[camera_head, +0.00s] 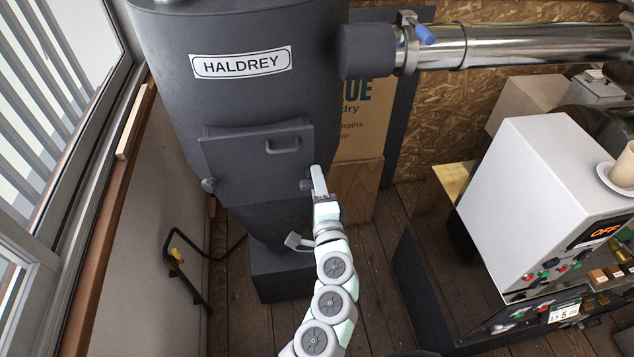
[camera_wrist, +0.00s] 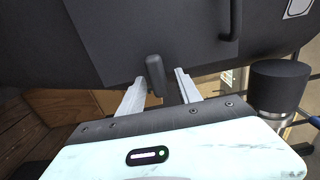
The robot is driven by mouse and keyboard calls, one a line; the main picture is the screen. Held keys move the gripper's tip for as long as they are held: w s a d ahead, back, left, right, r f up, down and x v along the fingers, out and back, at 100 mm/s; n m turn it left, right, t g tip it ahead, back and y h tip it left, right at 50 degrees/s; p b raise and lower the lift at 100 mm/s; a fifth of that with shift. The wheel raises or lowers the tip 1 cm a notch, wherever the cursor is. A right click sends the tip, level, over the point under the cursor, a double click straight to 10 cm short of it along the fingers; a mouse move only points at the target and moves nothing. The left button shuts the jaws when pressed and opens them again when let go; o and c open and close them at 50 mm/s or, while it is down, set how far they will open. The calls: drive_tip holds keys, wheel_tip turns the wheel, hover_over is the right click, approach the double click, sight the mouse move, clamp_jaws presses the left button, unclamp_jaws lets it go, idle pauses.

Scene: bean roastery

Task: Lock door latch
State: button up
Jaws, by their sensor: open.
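The dark grey door (camera_head: 255,165) is on the front of the HALDREY vessel, and it looks closed. It has a bar handle (camera_head: 283,145), which also shows in the wrist view (camera_wrist: 233,22). A small dark latch (camera_head: 306,185) is at the door's lower right edge. In the wrist view a dark upright latch tab (camera_wrist: 155,76) stands between my two pale fingers. My gripper (camera_head: 318,178) is open at the latch, with a visible gap on each side of the tab. A second knob (camera_head: 209,184) is at the door's lower left. I cannot tell whether the latch is engaged.
A metal pipe (camera_head: 530,45) with a blue-handled clamp (camera_head: 425,34) runs off to the upper right. A white machine (camera_head: 540,200) bearing a cup (camera_head: 624,165) stands at the right. A window wall is at the left. Wooden floor (camera_head: 235,325) shows beside the vessel's base.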

drive_tip(key=shift+s, duration=0.15)
drive_tip(key=s+d+b, duration=0.1)
drive_tip(key=s, duration=0.9)
drive_tip(key=shift+s+d, duration=0.25)
